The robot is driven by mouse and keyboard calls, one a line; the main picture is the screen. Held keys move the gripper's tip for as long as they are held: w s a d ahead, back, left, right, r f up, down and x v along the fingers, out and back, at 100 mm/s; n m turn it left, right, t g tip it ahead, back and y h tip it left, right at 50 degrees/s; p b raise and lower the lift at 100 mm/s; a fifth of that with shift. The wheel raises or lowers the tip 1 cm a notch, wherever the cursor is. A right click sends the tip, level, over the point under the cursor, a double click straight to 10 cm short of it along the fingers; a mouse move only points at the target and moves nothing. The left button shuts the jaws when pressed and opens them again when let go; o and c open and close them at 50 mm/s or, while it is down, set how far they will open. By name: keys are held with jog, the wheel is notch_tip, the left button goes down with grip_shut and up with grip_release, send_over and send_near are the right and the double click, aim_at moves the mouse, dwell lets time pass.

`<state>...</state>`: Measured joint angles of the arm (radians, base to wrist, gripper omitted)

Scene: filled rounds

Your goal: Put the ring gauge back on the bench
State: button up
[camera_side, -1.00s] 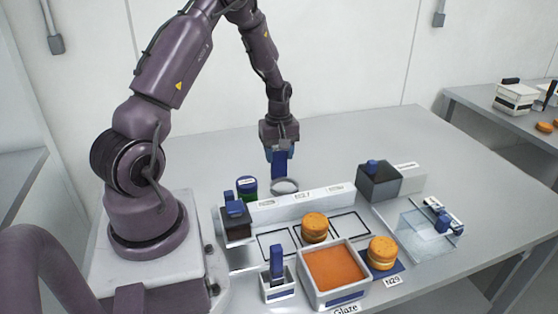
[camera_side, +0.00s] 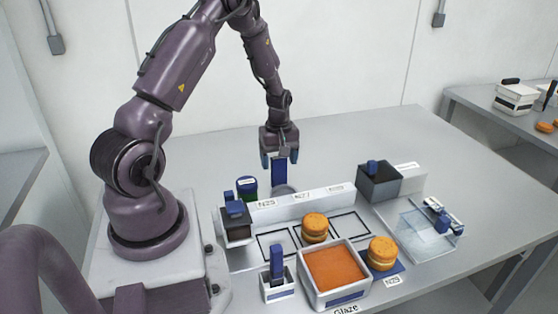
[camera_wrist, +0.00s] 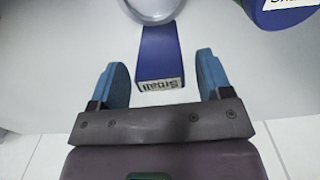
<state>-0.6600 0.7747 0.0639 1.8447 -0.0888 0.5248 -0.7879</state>
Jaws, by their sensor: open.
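The ring gauge has a blue handle (camera_side: 280,171) and a pale ring (camera_side: 284,190), behind the long white label rail in the side view. The rail partly hides the ring. In the wrist view the handle (camera_wrist: 158,55) ends in a label reading "Small", and the ring (camera_wrist: 152,10) is cut by the top edge. My gripper (camera_side: 280,159) is open around the handle; the wrist view shows gaps between the handle and both blue fingers. The gauge appears to rest on the grey bench (camera_side: 345,145), though its contact is hard to see.
A dark-green jar with a blue lid (camera_side: 247,188) stands close left of the gauge. The white rail (camera_side: 300,203) lies in front. A grey box (camera_side: 379,181) stands to the right.

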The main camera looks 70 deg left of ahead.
notch_tip(320, 180, up, 12)
jog(key=f, duration=0.1)
jog(key=d+r+m+t, duration=0.2)
jog(key=d+r+m, duration=0.5)
jog(key=d+r, duration=0.55)
jog(key=s+d+r+m+t, duration=0.3)
jog(key=s+d+r+m, duration=0.1)
jog(key=s+d+m, duration=0.7)
jog(key=d, duration=0.2)
jog(key=shift+d+r+t, duration=0.3)
jog(key=shift+d+r, duration=0.05)
jog(key=shift+d, duration=0.05)
